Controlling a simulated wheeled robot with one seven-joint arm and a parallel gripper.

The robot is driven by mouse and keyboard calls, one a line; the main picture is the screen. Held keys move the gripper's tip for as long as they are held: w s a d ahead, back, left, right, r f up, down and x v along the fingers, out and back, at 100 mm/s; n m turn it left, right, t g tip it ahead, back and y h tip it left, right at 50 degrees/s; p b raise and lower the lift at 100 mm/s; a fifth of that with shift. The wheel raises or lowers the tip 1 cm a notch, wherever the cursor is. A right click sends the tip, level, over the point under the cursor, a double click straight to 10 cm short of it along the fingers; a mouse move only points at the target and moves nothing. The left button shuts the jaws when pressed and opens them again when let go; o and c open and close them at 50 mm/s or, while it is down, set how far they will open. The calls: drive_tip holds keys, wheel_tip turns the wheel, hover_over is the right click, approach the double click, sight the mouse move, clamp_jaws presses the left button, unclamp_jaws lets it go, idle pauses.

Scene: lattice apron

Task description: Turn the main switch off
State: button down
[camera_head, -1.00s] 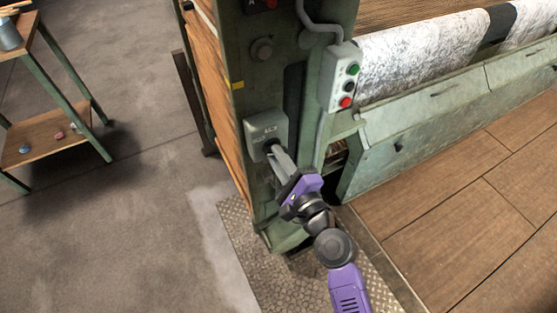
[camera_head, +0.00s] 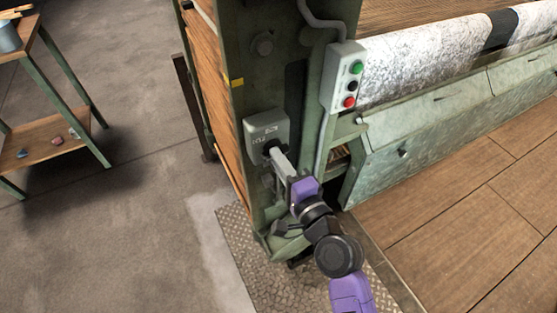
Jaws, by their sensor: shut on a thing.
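The main switch (camera_head: 266,128) is a grey box on the green machine post, with a dark rotary part at its lower middle. My gripper (camera_head: 277,156) reaches up to it from the lower right, its fingers shut on the switch handle. The fingers and the purple gripper body cover most of the handle, so its exact angle is hard to tell. The small lettering on the box is too blurred to read.
A grey push-button box (camera_head: 346,77) with green, black and red buttons sits just above and right of my gripper. A green-legged wooden cart (camera_head: 60,130) stands at the left. Chequered metal plate (camera_head: 240,250) covers the floor below the post. Open concrete floor lies left.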

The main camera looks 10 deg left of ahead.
drive_tip(key=shift+f, duration=0.1)
drive_tip(key=c, duration=1.5)
unclamp_jaws()
drive_tip(key=shift+o, duration=0.2)
drive_tip(key=shift+s, duration=0.1)
drive_tip(key=b+v, duration=0.1)
drive_tip(key=v, duration=0.6)
drive_tip(key=shift+s+d, duration=0.2)
drive_tip(key=shift+s, duration=0.1)
